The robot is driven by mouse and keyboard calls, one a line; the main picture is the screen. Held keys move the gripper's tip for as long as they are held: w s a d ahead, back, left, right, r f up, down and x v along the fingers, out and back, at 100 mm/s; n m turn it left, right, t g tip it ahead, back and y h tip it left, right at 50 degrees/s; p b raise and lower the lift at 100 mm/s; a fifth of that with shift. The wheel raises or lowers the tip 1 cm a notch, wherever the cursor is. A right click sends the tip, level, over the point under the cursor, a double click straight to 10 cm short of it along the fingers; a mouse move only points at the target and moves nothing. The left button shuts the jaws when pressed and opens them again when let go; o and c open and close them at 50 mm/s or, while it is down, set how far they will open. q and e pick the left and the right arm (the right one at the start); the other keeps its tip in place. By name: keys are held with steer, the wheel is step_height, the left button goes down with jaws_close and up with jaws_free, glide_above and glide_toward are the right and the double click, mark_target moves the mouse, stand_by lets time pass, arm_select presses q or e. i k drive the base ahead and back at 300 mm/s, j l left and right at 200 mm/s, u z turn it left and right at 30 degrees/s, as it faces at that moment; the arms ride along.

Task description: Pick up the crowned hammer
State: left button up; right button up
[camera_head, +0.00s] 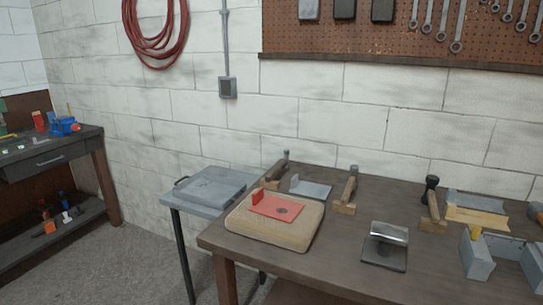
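The left hammer (275,172) has a small grey head and lies behind the sandy pad. The middle hammer (349,188) also has a small grey head, with a wooden block under its near end. The right hammer (433,204) has a larger black head. I cannot tell at this size which one has the crowned face. Neither of my grippers is in view.
A sandy pad (247,229) bears a red plate (277,207). A bent metal piece (385,254), a grey plate (312,190) and grey blocks (477,257) occupy the bench. A small grey table (206,190) stands left. A pegboard (370,37) with wrenches hangs behind.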

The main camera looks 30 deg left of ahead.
mark_target(284, 165)
steer(key=i+j, duration=0.15)
steer(key=j, duration=0.25)
steer(key=i+j, duration=0.15)
steer(key=j, duration=0.2)
steer(key=i+j, duration=0.15)
steer(key=j, duration=0.25)
steer(key=i+j, duration=0.15)
steer(key=j, duration=0.2)
steer(key=i+j, duration=0.15)
steer(key=j, duration=0.25)
steer(key=i+j, duration=0.1)
steer(key=j, duration=0.25)
steer(key=i+j, duration=0.15)
steer(key=j, duration=0.25)
steer(key=l+z, duration=0.05)
